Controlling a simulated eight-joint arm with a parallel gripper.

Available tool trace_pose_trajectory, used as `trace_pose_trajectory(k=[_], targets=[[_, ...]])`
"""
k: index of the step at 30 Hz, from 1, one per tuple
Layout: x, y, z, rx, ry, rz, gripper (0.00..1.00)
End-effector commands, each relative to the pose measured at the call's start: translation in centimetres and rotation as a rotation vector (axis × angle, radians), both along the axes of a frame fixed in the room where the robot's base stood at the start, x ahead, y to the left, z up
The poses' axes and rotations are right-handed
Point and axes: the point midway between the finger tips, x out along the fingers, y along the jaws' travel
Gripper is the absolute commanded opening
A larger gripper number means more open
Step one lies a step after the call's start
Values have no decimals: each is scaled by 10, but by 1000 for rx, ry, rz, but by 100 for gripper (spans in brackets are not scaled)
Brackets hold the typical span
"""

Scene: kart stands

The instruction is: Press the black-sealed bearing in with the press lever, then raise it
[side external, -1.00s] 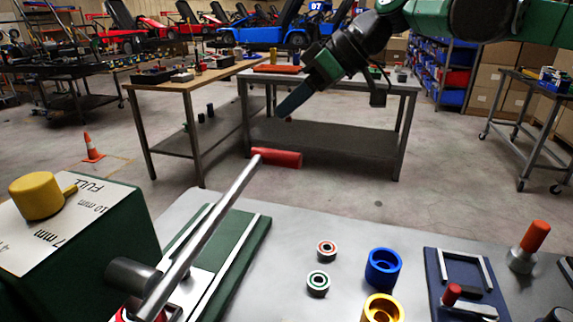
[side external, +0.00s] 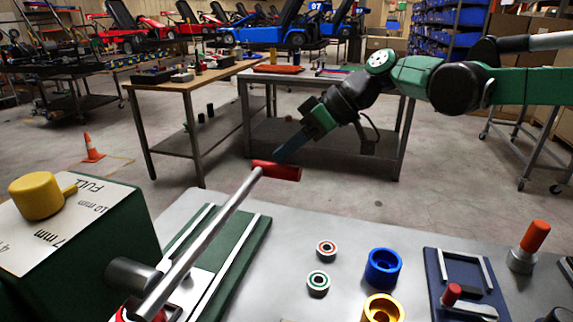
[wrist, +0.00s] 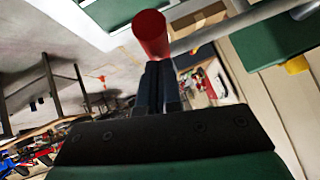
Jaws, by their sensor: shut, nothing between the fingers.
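The press lever is a grey metal rod (side external: 205,238) with a red handle (side external: 277,171), rising from the green press (side external: 85,235) at lower left. The handle also shows in the wrist view (wrist: 151,34), just beyond my fingertips. My gripper (side external: 282,155) is shut and empty, pointing down-left, with its tips at the top of the handle. They appear to touch it. I cannot make out the black-sealed bearing; the seat under the press is mostly hidden by the lever and the press body.
A red-ringed bearing (side external: 326,248), a green-ringed bearing (side external: 318,283), a blue cup (side external: 383,267) and a gold cup (side external: 382,308) stand on the grey bench (side external: 345,225). A dark blue fixture (side external: 440,262) and an orange-handled tool (side external: 534,236) are at right.

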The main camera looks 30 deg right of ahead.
Motion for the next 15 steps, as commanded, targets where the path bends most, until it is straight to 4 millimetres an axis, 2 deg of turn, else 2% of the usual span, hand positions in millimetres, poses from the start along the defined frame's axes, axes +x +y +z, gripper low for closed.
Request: trace_pose_trajectory(k=[3, 6, 15], targets=[[1, -2, -15, 43, 43, -1, 0], [1, -2, -21, 60, 62, 0, 0], [1, -2, -22, 62, 65, 1, 0]])
